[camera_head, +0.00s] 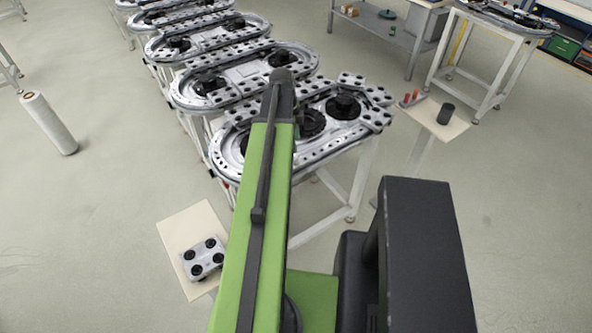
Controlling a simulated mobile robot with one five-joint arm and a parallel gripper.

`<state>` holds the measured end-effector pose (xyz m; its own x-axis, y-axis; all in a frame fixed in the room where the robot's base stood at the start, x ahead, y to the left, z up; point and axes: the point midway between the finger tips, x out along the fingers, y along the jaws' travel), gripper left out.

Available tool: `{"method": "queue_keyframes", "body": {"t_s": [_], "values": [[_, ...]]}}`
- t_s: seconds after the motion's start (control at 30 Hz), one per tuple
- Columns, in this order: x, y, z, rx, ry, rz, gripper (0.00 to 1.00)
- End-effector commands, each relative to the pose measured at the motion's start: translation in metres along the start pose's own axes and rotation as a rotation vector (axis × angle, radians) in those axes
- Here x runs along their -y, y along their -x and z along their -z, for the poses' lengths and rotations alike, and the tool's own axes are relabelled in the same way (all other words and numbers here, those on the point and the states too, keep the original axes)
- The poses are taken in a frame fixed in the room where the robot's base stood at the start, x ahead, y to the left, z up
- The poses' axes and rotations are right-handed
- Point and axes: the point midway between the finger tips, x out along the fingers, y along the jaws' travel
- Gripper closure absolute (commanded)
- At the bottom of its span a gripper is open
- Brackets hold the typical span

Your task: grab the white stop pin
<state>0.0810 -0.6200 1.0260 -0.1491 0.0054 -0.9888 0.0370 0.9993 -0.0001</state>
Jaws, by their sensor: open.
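I cannot pick out a white stop pin. It may be too small to tell or hidden behind my arm. My green arm reaches up the middle of the picture over the nearest ring track (335,150). Its dark upper end lies in front of that track. My gripper is hidden beyond or below that end, so its jaws do not show. The nearest track has a pale oval rim, black round hubs and plates with black dots.
More ring tracks (245,70) run in a row to the back left. A pale stand (452,127) at right holds a dark cylinder (446,113) and small red pieces (411,97). A grey block (203,258) lies on a pale board (181,226). A white cylinder (48,122) is at left.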

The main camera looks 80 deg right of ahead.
Motion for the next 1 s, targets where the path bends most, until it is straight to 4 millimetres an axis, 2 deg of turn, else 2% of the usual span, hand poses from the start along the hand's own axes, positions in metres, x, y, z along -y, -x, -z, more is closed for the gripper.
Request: {"method": "queue_keyframes", "body": {"t_s": [0.03, 0.1, 0.33, 0.63, 0.9, 1.0], "values": [[0.000, -0.019, -0.001, 0.000, 0.000, 0.000, 0.53], [0.000, -0.026, -0.001, 0.000, 0.000, 0.000, 0.53], [-0.001, -0.028, -0.001, 0.000, 0.000, 0.000, 0.53], [-0.005, -0.075, -0.005, 0.000, 0.000, 0.000, 0.53], [-0.005, -0.075, -0.004, 0.000, 0.001, 0.000, 0.53], [-0.005, -0.075, -0.004, 0.000, 0.001, 0.000, 0.65]]}}
